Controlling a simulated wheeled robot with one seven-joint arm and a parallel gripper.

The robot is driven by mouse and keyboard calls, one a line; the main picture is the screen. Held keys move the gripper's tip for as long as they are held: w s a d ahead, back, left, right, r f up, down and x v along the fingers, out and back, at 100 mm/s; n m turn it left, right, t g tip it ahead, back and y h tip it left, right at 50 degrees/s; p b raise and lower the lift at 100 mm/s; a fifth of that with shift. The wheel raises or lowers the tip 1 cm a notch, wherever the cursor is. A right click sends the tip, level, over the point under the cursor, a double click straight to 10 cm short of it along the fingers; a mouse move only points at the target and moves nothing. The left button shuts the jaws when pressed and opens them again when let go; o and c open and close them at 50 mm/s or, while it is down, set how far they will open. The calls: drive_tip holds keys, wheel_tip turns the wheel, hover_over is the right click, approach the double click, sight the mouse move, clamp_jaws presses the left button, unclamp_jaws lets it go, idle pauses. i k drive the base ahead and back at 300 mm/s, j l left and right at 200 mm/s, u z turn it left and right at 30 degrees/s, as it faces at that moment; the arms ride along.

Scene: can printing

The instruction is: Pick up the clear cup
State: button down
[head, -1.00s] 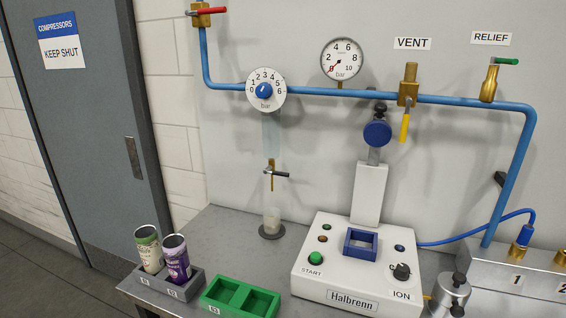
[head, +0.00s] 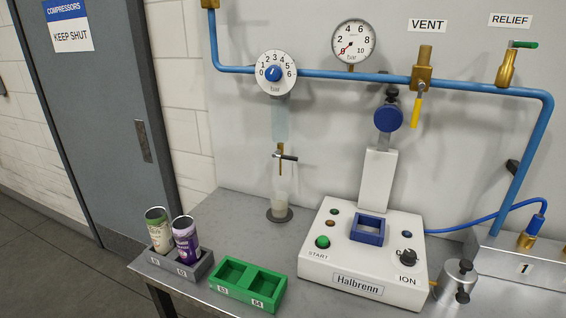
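A clear cup (head: 280,203) stands upright on a dark round base (head: 279,215) near the back of the metal bench. Pale content shows in its lower part. It sits below a brass tap (head: 281,160) with a dark handle, under the pressure dial (head: 275,73). My gripper is not in view.
A grey holder (head: 165,262) with a green can (head: 158,229) and a purple can (head: 185,240) stands at the bench's left. A green two-pocket tray (head: 222,291) lies in front. The white Halbrenn machine (head: 315,262) stands right of the cup. Bare bench (head: 230,225) lies left of the cup.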

sight(278, 199)
drive_tip(key=i+u, duration=0.35)
drive_tip(key=i+l+u, duration=0.2)
drive_tip(key=u, duration=0.15)
drive_tip(key=i+l+u, duration=0.35)
drive_tip(key=i+l, duration=0.2)
drive_tip(key=i, duration=0.2)
